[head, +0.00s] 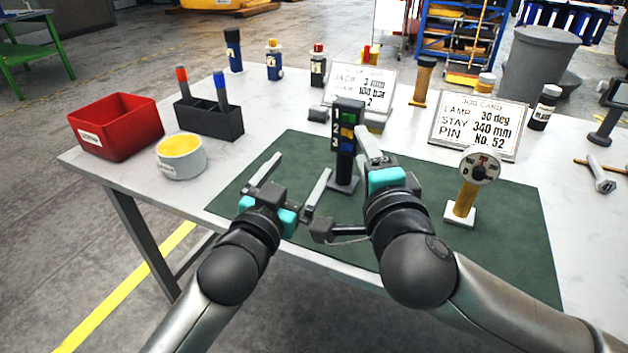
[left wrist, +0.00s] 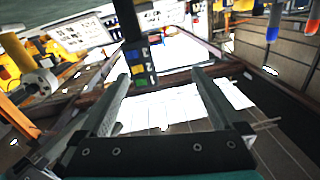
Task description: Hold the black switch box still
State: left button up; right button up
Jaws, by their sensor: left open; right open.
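The black switch box (head: 347,125) stands upright on the green mat (head: 500,225). It is a narrow post on a small dark base, with coloured buttons and the numbers 1, 2, 3 on its face. In the left wrist view the switch box (left wrist: 137,50) appears upside down, beyond my fingertips and in the gap between them. My left gripper (head: 296,172) is open and empty, left of and nearer than the box; its two fingers also show in the left wrist view (left wrist: 160,76). My right gripper (head: 378,155) is open, close to the box's right side; one finger is partly hidden.
A dial on a yellow post (head: 465,200) stands right of my right arm. Sign cards (head: 480,127) stand behind. A red bin (head: 117,125), white tub (head: 181,165) and pen holder (head: 208,122) are left.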

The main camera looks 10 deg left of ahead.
aim_at(342, 145)
pick_arm(q)
jog(key=shift+h, duration=0.7)
jog(key=w+d, duration=0.2)
jog(key=w, duration=0.2)
jog(key=w+d, duration=0.3)
jog(key=w, duration=0.1)
jog(key=w+d, duration=0.3)
jog(key=w, duration=0.1)
jog(key=shift+w+f, duration=0.15)
jog(key=shift+w, duration=0.2)
